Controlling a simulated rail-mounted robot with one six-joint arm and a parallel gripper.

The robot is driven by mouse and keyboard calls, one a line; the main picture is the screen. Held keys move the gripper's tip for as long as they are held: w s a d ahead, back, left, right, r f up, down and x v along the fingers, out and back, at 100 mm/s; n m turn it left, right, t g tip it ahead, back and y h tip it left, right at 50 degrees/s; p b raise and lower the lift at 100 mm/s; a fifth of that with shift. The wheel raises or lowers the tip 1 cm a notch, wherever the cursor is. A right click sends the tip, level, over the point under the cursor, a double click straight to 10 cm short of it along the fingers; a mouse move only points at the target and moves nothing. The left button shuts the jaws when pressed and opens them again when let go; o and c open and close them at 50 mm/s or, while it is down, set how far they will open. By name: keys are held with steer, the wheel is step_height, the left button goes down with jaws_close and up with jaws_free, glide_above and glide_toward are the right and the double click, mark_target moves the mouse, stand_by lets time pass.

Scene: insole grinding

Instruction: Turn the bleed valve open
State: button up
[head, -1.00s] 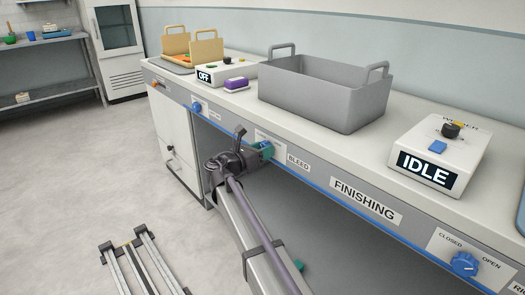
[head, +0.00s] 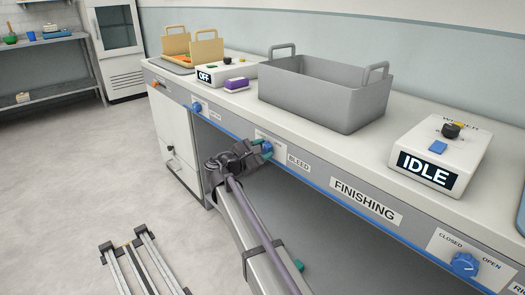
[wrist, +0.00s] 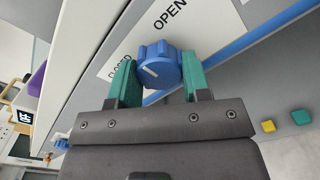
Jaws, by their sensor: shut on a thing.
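The bleed valve is a blue knob (wrist: 154,68) on a white plate in the bench's front panel, beside the BLEED label (head: 299,162). The knob also shows in the head view (head: 267,146), partly hidden by my gripper. My gripper (wrist: 158,72) is shut on the knob, with one teal finger on each side of it. In the wrist view the plate (wrist: 150,32) reads OPEN above the knob and CLOSED at its lower left, partly covered by a finger. The knob's white mark slants toward the upper left, between the two words.
Another blue knob (head: 465,264) with CLOSED and OPEN marks is on the front panel at right. A grey bin (head: 325,95), an IDLE box (head: 440,160) and an OFF box (head: 222,70) stand on the benchtop. The floor at left is mostly clear.

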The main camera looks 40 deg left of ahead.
steer(key=m, duration=0.4)
steer(key=shift+m, duration=2.2)
steer(key=o, duration=0.9)
steer(key=s, duration=0.3)
steer(key=s+a, duration=0.1)
steer(key=s, duration=0.3)
steer(key=s+a, duration=0.1)
steer(key=s, duration=0.2)
steer(key=shift+s, duration=0.35)
